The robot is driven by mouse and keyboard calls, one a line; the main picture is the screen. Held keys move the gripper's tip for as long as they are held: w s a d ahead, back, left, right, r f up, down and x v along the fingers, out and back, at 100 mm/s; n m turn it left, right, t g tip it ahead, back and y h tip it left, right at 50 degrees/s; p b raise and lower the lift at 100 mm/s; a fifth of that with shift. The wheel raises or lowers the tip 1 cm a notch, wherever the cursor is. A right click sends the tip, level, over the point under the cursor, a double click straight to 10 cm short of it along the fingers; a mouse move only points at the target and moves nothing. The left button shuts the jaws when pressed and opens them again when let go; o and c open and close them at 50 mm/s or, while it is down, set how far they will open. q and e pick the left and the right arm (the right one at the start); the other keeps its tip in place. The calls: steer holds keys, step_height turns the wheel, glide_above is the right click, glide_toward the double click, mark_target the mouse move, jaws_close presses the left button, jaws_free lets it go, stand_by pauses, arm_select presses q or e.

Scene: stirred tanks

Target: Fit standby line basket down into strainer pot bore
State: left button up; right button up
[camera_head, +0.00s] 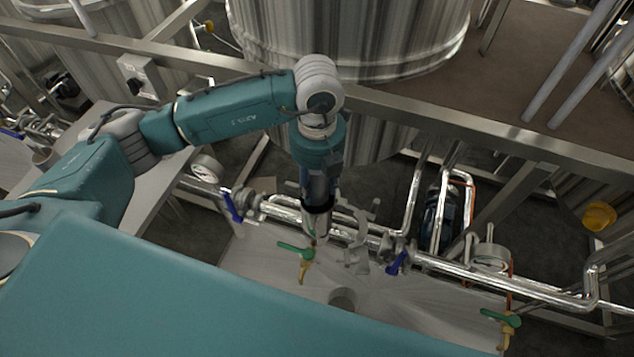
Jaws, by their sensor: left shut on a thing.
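My left gripper (318,203) points straight down over the pipework near the picture's middle. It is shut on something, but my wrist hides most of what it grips. A grey metal cylinder (314,226) shows just below the fingers; I cannot tell whether it is the basket or the strainer pot. A grey fitting with raised arms (357,255) stands just right of it on the pipe line. A short grey round pot (343,298) stands lower in the picture, partly cut off by my teal body. No bore is clearly visible. My right gripper is not in view.
Blue-handled valves (233,207) (398,262) flank the gripper along the shiny pipe. Green-handled taps (296,250) (500,317) hang in front. Pressure gauges (206,168) (490,257) stand at both sides. A steel frame beam (440,118) and large tank (350,35) lie behind.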

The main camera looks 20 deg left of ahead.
mark_target(317, 192)
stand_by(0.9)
arm_select(q)
steer(key=shift+f+b, duration=1.6)
steer(key=shift+r, duration=0.15)
steer(key=shift+r+p, duration=0.85)
steer(key=shift+r, duration=0.4)
steer(key=shift+b, duration=0.6)
stand_by(0.8)
steer(key=shift+f, duration=0.2)
steer(key=shift+f+b, duration=0.3)
steer(key=shift+b, duration=0.1)
